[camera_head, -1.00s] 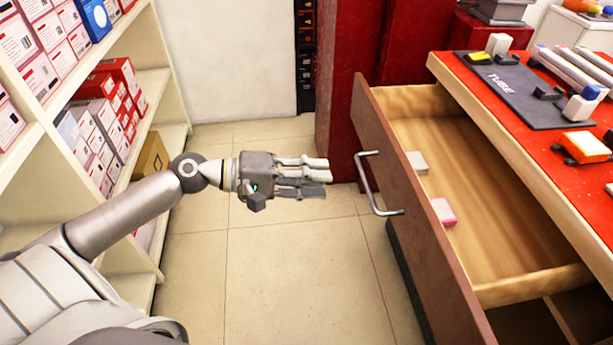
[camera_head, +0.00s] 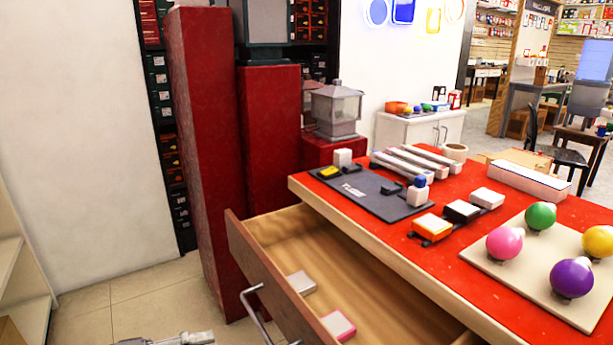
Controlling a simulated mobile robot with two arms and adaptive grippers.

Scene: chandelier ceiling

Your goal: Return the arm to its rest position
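My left gripper (camera_head: 168,340) shows only as a thin strip at the bottom edge of the head view, left of the open drawer (camera_head: 370,262). Most of it and my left arm are cut off, so the finger opening is hidden. A gap separates its visible tip from the drawer's metal handle (camera_head: 256,312). My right gripper is out of view.
The drawer holds a white block (camera_head: 301,283) and a pink-and-white block (camera_head: 339,325). The red-topped table (camera_head: 375,238) carries a dark mat, several blocks and coloured balls on a board. Red pillars (camera_head: 205,160) stand behind. Floor (camera_head: 130,300) left of the drawer is clear.

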